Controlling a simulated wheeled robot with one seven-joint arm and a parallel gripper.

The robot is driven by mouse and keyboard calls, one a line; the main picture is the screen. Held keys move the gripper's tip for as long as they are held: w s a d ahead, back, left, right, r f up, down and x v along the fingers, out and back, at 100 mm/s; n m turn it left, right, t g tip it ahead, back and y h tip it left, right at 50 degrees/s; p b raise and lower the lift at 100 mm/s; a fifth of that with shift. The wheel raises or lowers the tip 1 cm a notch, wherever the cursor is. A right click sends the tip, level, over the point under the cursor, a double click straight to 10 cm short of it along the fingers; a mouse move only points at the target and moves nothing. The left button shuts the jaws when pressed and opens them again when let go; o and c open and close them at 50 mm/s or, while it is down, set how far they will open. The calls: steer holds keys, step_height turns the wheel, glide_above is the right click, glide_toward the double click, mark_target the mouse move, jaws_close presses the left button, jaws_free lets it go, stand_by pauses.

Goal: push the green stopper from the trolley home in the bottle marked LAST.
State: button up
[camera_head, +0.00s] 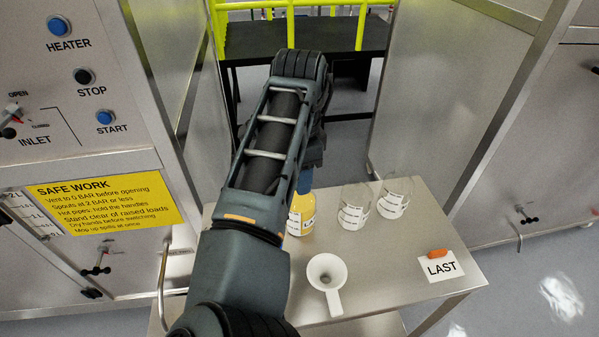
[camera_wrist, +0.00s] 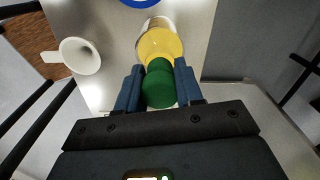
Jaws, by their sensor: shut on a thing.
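The green stopper (camera_wrist: 158,85) is between the two blue fingers of my gripper (camera_wrist: 157,88), which is shut on it. Beyond the stopper in the wrist view is the bottle with yellow contents (camera_wrist: 160,42), in line with it. The stopper is at the bottle's mouth; how deep it sits I cannot tell. In the head view the bottle (camera_head: 300,222) stands upright on the steel trolley (camera_head: 385,285), partly behind my arm. Its label shows a part of a word beginning with L. My arm hides the stopper there.
A white funnel (camera_head: 327,275) lies on the trolley in front of the bottle. Two clear beakers (camera_head: 355,207) stand right of it. A steel control panel (camera_head: 75,100) is at left.

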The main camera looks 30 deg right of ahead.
steer(key=o, duration=1.1)
steer(key=shift+f, duration=0.1)
step_height(320, 180, up, 8)
steer(key=shift+f+b, duration=0.1)
steer(key=shift+b, duration=0.25)
steer(key=shift+s, duration=0.15)
